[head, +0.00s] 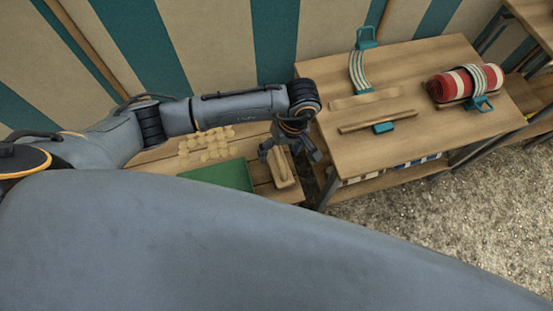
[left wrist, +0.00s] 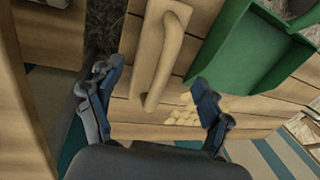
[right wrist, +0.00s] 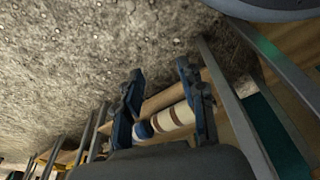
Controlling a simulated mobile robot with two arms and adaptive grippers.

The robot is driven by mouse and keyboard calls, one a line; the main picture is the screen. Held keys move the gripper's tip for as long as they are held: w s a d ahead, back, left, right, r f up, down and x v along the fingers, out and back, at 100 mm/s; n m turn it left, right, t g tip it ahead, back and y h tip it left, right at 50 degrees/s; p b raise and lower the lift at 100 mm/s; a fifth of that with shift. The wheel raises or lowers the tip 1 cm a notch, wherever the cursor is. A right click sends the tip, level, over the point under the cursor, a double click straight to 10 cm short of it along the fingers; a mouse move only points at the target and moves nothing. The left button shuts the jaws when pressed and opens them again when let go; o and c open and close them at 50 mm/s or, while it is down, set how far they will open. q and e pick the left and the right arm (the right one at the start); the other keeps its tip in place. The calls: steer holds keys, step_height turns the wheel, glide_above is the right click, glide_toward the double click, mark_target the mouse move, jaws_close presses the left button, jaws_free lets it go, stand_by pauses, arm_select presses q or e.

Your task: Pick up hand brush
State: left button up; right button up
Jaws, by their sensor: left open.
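The hand brush (head: 283,175), a pale wooden piece with a long raised handle, lies on the low wooden surface in the head view. It also shows in the left wrist view (left wrist: 168,42), between and beyond the fingertips. My left gripper (head: 290,152) is open above the brush's far end, its fingers on either side of the handle and apart from it. In the left wrist view, my left gripper (left wrist: 156,74) is empty. My right gripper (right wrist: 163,84) shows only in the right wrist view, its fingers apart. The brush's bristles are hidden.
A green tray or dustpan (head: 222,176) lies left of the brush, with several pale round pieces (head: 205,146) behind. A higher table (head: 425,75) to the right holds a red-and-white roll (head: 452,86), a strap (head: 357,72) and wooden sticks (head: 376,121). Gravel lies in front.

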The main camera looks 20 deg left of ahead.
arm_select(q)
steer(key=shift+w+a+f+b, duration=0.1)
steer(key=shift+a+f+b, duration=0.1)
steer(key=shift+f, duration=1.3)
steer(key=shift+w+a+f+b, duration=0.1)
steer(key=shift+a+f+b, duration=0.1)
steer(key=shift+f, duration=1.3)
steer(key=c, duration=1.3)
arm_select(e)
steer(key=r, duration=0.1)
steer(key=w+r, duration=0.1)
steer(key=r, duration=0.1)
steer(key=shift+w+a, duration=0.1)
steer(key=shift+w, duration=0.05)
